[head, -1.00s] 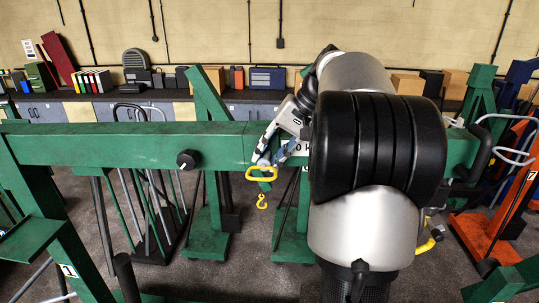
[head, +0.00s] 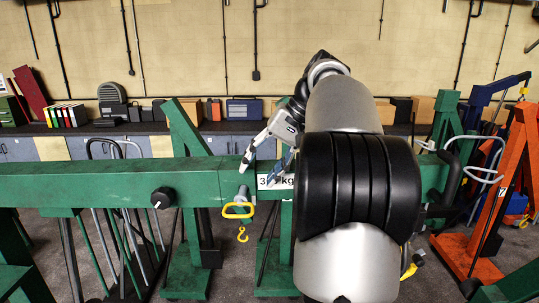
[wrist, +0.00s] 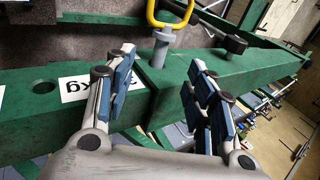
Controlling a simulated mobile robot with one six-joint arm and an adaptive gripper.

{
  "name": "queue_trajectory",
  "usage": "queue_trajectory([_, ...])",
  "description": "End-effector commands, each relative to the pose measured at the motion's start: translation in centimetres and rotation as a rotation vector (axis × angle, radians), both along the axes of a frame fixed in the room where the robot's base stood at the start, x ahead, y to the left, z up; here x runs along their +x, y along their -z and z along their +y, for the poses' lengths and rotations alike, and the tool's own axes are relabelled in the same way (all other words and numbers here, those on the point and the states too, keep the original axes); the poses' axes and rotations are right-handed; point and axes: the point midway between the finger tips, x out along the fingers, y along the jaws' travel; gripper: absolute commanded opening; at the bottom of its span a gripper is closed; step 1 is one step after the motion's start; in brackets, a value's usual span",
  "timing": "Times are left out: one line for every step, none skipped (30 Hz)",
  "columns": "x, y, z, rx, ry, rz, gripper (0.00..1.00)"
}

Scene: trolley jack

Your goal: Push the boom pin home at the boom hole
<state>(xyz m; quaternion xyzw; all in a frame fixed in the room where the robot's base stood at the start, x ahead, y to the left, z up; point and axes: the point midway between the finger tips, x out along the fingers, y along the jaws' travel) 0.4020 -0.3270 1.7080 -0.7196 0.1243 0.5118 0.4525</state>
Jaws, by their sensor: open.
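The boom pin (head: 242,194) is silver with a yellow loop handle and sticks out of the front face of the green boom (head: 110,182). A yellow hook hangs below its handle. In the wrist view the boom pin (wrist: 163,42) has part of its shank showing outside the boom; how deep it sits I cannot tell. My gripper (head: 258,172) is open and empty, just above and to the right of the pin. In the wrist view my gripper (wrist: 163,68) has its padded fingers spread, with the pin beyond the gap between them.
A weight label (head: 275,181) is on the boom right of the pin, and a black knob (head: 163,198) is to the left. An empty hole (wrist: 43,87) shows past the label. An orange frame (head: 497,200) stands at the right. A long bench lines the back wall.

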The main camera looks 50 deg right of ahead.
Motion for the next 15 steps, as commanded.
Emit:
queue_trajectory([-0.5,-0.9,-0.4,-0.002,0.002,-0.002,0.50])
queue_trajectory([-0.8,-1.5,-0.5,-0.002,0.002,-0.002,0.50])
queue_trajectory([-1.1,-2.0,-0.7,-0.001,0.001,0.000,0.50])
queue_trajectory([-1.2,-2.4,-0.8,0.000,-0.001,0.000,0.50])
queue_trajectory([-1.4,-2.7,-0.9,0.000,-0.001,0.000,0.50])
queue_trajectory([-1.6,-3.1,-1.0,0.002,-0.001,0.000,0.50])
queue_trajectory([-1.7,-3.3,-1.0,0.003,-0.002,0.001,0.50])
queue_trajectory([-1.8,-3.5,-1.1,0.003,-0.002,0.001,0.50])
queue_trajectory([-2.0,-3.8,-1.1,0.003,-0.002,0.001,0.50])
queue_trajectory([-2.1,-3.9,-1.1,0.003,-0.002,0.001,0.50])
queue_trajectory([-2.1,-4.0,-1.1,0.004,-0.003,0.002,0.50])
queue_trajectory([-2.2,-4.1,-1.2,0.004,-0.003,0.002,0.50])
queue_trajectory([-2.2,-4.1,-1.2,0.004,-0.003,0.002,0.50])
queue_trajectory([-2.2,-4.2,-1.2,0.004,-0.003,0.002,0.50])
queue_trajectory([-2.2,-4.2,-1.2,0.004,-0.003,0.002,0.50])
